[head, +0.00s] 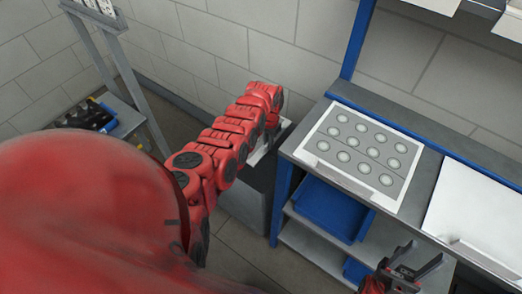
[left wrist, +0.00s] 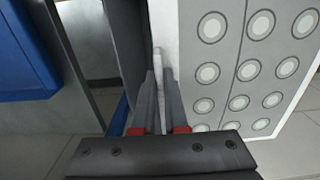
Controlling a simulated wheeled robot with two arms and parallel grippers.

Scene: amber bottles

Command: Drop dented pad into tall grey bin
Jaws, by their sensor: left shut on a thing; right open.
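My left gripper is shut on a thin pale pad (left wrist: 158,66), seen edge-on between the fingertips (left wrist: 160,78) in the left wrist view. Any dent in it cannot be made out. In the head view my red arm hides most of this gripper. It is over or close beside the tall grey bin (head: 243,208), which stands on the floor left of the workbench; the bin's opening is largely hidden by the arm. My right gripper (head: 422,257) is open and empty at the bench's front edge, lower right.
A white-edged board with grey circles (head: 327,158) lies on the workbench, just right of my left gripper. A white sheet (head: 478,215) lies further right. A blue tray (head: 325,207) sits on the shelf below. A grey cart (head: 118,112) stands at left.

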